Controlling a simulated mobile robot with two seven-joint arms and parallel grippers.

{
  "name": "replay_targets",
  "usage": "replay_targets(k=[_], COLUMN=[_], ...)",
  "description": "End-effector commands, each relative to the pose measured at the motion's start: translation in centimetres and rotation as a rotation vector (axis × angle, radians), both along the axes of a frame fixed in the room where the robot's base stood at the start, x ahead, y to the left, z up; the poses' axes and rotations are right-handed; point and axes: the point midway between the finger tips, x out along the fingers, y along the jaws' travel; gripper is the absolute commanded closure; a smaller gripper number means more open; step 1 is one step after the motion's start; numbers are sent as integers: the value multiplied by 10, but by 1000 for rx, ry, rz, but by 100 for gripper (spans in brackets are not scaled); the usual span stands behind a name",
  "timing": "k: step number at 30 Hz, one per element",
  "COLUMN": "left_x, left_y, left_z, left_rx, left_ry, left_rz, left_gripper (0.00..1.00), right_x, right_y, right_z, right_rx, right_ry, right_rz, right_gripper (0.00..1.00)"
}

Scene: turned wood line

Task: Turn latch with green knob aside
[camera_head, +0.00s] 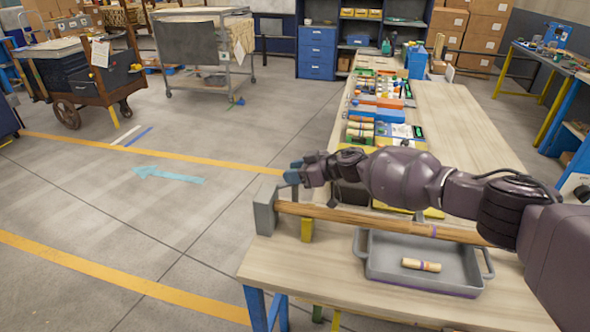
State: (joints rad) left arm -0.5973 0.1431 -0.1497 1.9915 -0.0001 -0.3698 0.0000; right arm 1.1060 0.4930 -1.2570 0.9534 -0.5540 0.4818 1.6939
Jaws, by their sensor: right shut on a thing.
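My right gripper (292,170) has blue-tipped fingers and reaches in from the right above the left edge of the pale wooden table. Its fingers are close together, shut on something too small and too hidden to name. I cannot clearly make out a latch with a green knob in this view. The gripper is just above and beyond the grey block (265,209) that stands at the table's left edge. My left gripper is not in view.
A long wooden bar (350,217) runs right from the grey block, under my right arm. A grey tray (374,273) holds a short turned wood piece (421,265). Several coloured boxes line the table's far left side. Open floor lies left of the table.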

Motion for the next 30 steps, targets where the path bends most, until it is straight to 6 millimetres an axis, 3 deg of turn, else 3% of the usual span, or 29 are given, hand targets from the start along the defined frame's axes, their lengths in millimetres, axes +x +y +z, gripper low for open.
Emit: replay_targets(k=[9,10,14,23,30], left_x=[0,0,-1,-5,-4], left_y=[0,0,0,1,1], left_z=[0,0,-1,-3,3], left_rx=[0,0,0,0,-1], left_ry=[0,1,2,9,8], left_rz=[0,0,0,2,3], left_gripper=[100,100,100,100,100], right_x=[0,0,0,0,-7], right_y=[0,0,0,-1,-20], right_z=[0,0,0,0,9], right_rx=[0,0,0,0,0], right_ry=[0,0,0,0,-1], right_rz=[-1,-1,-1,-1,-3], right_gripper=[100,58,38,37,37])
